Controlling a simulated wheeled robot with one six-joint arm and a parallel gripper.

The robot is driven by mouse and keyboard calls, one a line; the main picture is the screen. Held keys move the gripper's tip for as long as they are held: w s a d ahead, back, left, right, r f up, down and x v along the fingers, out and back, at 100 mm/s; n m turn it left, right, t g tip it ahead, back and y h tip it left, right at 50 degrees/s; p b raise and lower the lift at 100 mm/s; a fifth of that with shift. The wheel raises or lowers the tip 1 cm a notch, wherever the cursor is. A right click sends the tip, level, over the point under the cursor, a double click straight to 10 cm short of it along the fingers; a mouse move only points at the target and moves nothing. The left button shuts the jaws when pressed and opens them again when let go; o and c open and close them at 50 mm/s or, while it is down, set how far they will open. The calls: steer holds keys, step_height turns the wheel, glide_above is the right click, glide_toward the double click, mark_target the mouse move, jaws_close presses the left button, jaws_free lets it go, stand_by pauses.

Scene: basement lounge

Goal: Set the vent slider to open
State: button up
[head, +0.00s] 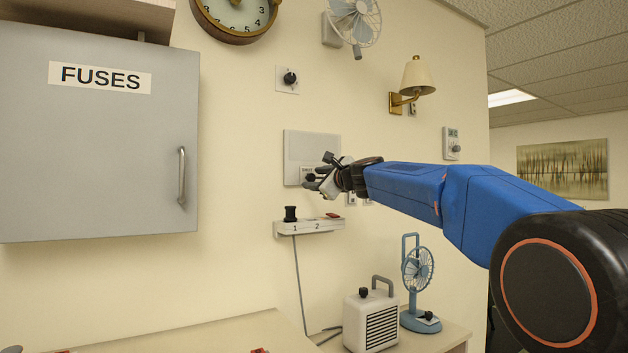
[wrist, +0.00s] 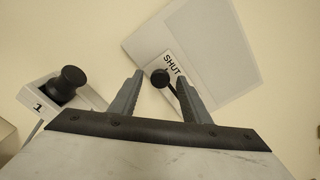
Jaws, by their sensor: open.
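The vent is a pale grey panel (head: 300,150) on the wall, and it also fills the upper right of the wrist view (wrist: 215,35). A white label reading SHUT (wrist: 171,63) is on it near one edge. The vent's round black slider knob (wrist: 160,78) is beside this label, between my fingertips in the picture. My gripper (head: 320,180) is open in front of the panel's lower right part, with a finger on each side of the knob. I cannot tell whether either finger touches it. In the head view my gripper hides part of the panel, and no OPEN label shows.
A white socket strip (head: 310,229) marked 1 and 2 is below, with a black plug (head: 290,213) standing at 1. A heater (head: 370,318) and a blue fan (head: 418,285) stand lower down. The grey fuse box (head: 95,190) is at left.

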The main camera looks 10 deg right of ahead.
steer(key=shift+w+a, duration=0.15)
steer(key=shift+w, duration=0.35)
jaws_close()
steer(key=w+d, duration=0.2)
steer(key=d, duration=0.4)
jaws_free()
steer(key=shift+d, duration=0.15)
steer(key=v, duration=1.7)
steer(key=shift+s, duration=0.2)
